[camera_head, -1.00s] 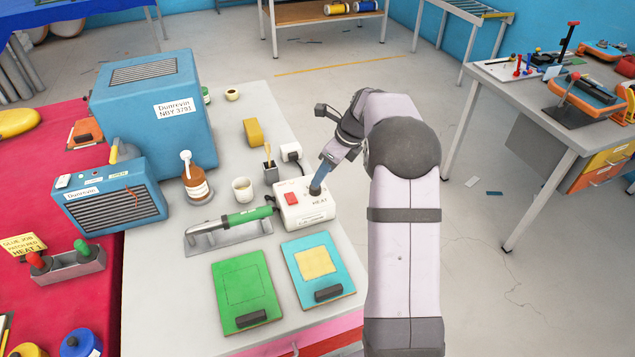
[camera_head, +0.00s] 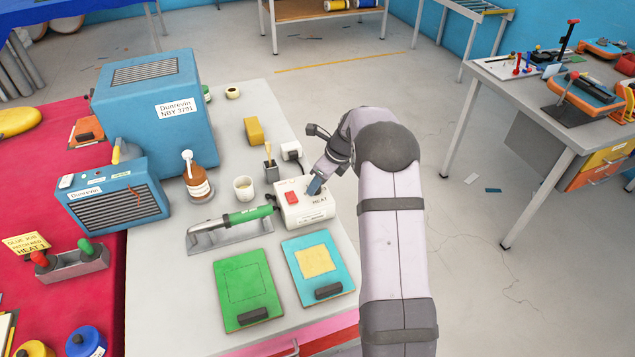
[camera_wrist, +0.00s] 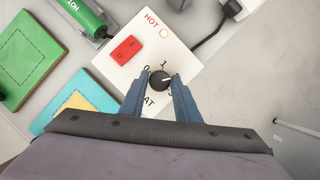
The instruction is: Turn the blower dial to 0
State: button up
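The blower's control box (camera_head: 307,207) is white with a red switch (camera_head: 291,197) and stands on the grey bench; it also fills the middle of the wrist view (camera_wrist: 145,45). Its round black dial (camera_wrist: 159,81) has a pale pointer line and the marks 0 and 1 show around it. The line points to the right, away from the 0. My gripper (camera_wrist: 159,88) has its two blue fingers on either side of the dial, with the knob between the tips. Whether both fingertips press on the dial is hard to tell. In the head view the fingers hide the dial.
The green-handled blower (camera_head: 246,215) lies in its grey stand just left of the box. Green (camera_head: 247,287) and light-blue (camera_head: 318,262) boards lie in front. A cup (camera_head: 243,188), a brown bottle (camera_head: 197,180) and a plug (camera_head: 291,151) are close by.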

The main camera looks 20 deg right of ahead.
jog(key=c, duration=0.5)
jog(key=shift+n, duration=0.3)
jog(key=n+g+y+p, duration=0.1)
jog(key=n+p, duration=0.1)
jog(key=n, duration=0.2)
jog(key=shift+w+d, duration=0.1)
jog(key=shift+w, duration=0.05)
jog(key=n+g+y, duration=0.1)
jog(key=n+g, duration=0.1)
jog(key=n, duration=0.2)
jog(key=shift+w, duration=0.15)
jog(key=shift+n+g, duration=0.3)
jog(key=shift+n, duration=0.7)
